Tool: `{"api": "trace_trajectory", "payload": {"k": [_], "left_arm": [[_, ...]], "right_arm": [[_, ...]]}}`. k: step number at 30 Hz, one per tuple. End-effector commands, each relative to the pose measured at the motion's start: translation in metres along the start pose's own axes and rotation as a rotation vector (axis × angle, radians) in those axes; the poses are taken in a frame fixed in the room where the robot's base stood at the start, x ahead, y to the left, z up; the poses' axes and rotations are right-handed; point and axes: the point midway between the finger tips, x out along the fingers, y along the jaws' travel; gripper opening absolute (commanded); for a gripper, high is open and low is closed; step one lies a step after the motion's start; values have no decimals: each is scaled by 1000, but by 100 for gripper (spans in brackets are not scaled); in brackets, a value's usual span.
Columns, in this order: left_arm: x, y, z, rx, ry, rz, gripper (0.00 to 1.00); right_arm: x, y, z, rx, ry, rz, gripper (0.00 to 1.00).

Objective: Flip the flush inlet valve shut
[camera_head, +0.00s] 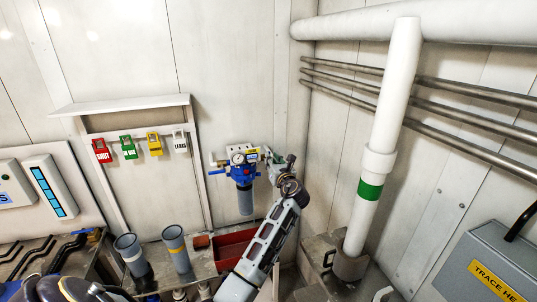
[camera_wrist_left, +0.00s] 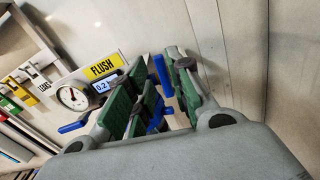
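The flush unit is on the back wall in the head view, with a round gauge (camera_head: 238,158) above a blue filter head (camera_head: 242,173). In the left wrist view a yellow FLUSH label (camera_wrist_left: 103,67) sits above the gauge (camera_wrist_left: 72,97) and a small display. One blue lever (camera_wrist_left: 73,127) sticks out left below the gauge. Another blue lever (camera_wrist_left: 160,76) stands upright in the gap between the fingers of my left gripper (camera_wrist_left: 158,66). The fingers, with green pads, are apart; contact with the lever cannot be told. In the head view my left gripper (camera_head: 281,166) is just right of the unit.
Red, green, yellow and white tags (camera_head: 128,147) hang left of the unit. A red bin (camera_head: 232,248) and grey cups (camera_head: 175,249) stand below. A white vertical pipe (camera_head: 385,130) with a green band stands to the right. A grey box (camera_head: 490,265) is at lower right.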

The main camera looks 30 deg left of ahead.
Motion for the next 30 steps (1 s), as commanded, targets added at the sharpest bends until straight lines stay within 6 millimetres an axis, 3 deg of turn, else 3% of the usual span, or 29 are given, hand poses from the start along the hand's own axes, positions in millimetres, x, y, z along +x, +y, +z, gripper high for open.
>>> {"api": "trace_trajectory", "payload": {"k": [6, 15, 28, 30], "left_arm": [[26, 0, 1, 1, -1, 0, 21], [49, 0, 0, 1, -1, 0, 21], [54, 0, 0, 0, -1, 0, 21], [54, 0, 0, 0, -1, 0, 14]], "right_arm": [[-4, 0, 0, 0, 0, 0, 40], [-6, 0, -1, 0, 1, 0, 40], [-6, 0, 0, 0, 0, 0, 40], [-6, 0, 0, 0, 0, 0, 40]]}}
